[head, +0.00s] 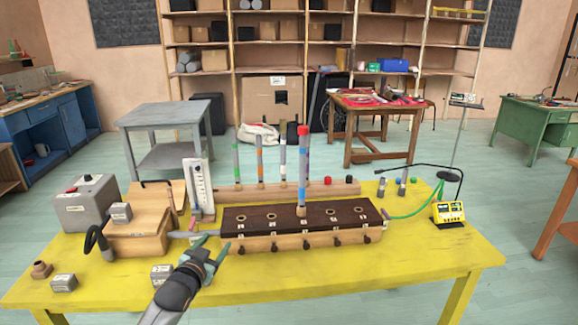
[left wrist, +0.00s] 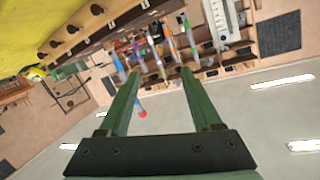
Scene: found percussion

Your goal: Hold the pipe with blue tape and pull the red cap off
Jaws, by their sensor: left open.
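A tall grey pipe (head: 303,172) with blue and other coloured tape bands stands upright in the middle of the dark-topped wooden block (head: 235,228). A red cap (head: 303,130) sits on its top end. In the left wrist view, the red cap (left wrist: 142,114) shows between my fingers, some way beyond them. My left gripper (head: 214,244) is open and empty, low at the front left of the block, left of the pipe and apart from it. In the left wrist view, the open green fingers (left wrist: 160,73) hold nothing. My right gripper is not in view.
A rear rack (head: 255,193) holds several taped pipes, a loose red cap (head: 326,180) and a black one. A wooden bellows-like box (head: 135,235) and grey box (head: 87,200) stand left. A yellow meter (head: 448,212) stands right. The yellow table's (head: 330,297) front is mostly clear.

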